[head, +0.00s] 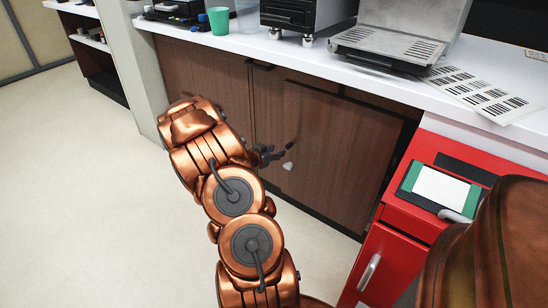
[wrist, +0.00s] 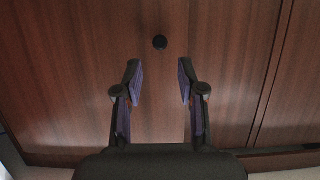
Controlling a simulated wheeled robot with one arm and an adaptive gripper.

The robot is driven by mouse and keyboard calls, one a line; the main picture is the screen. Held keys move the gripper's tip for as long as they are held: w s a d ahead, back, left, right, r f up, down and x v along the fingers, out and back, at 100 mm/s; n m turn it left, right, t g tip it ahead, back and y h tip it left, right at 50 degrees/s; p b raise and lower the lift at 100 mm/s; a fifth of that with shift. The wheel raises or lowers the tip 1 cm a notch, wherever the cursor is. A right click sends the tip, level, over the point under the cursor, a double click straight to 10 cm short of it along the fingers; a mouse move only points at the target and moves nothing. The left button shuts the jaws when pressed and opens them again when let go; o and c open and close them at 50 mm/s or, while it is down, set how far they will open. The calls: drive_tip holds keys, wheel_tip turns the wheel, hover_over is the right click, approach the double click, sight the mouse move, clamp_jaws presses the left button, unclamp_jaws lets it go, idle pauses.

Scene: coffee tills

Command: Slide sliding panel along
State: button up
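Brown wood-grain cabinet panels stand under the white counter in the head view: a left panel (head: 215,80) and a right panel (head: 335,140), with an upright seam between them. I cannot tell for sure which panel carries that knob. My gripper (wrist: 160,82) is open and empty, its two fingers apart and pointing at the panel below the knob. In the head view my gripper (head: 277,154) is low in front of the panels, partly hidden by my copper arm.
A red cabinet (head: 400,225) with a handle stands close at the right. The white counter (head: 250,42) runs above the panels, with a green cup (head: 218,20) and a metal machine (head: 385,45) on it. The floor (head: 90,200) at the left is clear.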

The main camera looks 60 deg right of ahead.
sight(287, 147)
drive_tip(key=shift+b+x, duration=0.95)
drive_tip(key=shift+x, duration=2.85)
clamp_jaws()
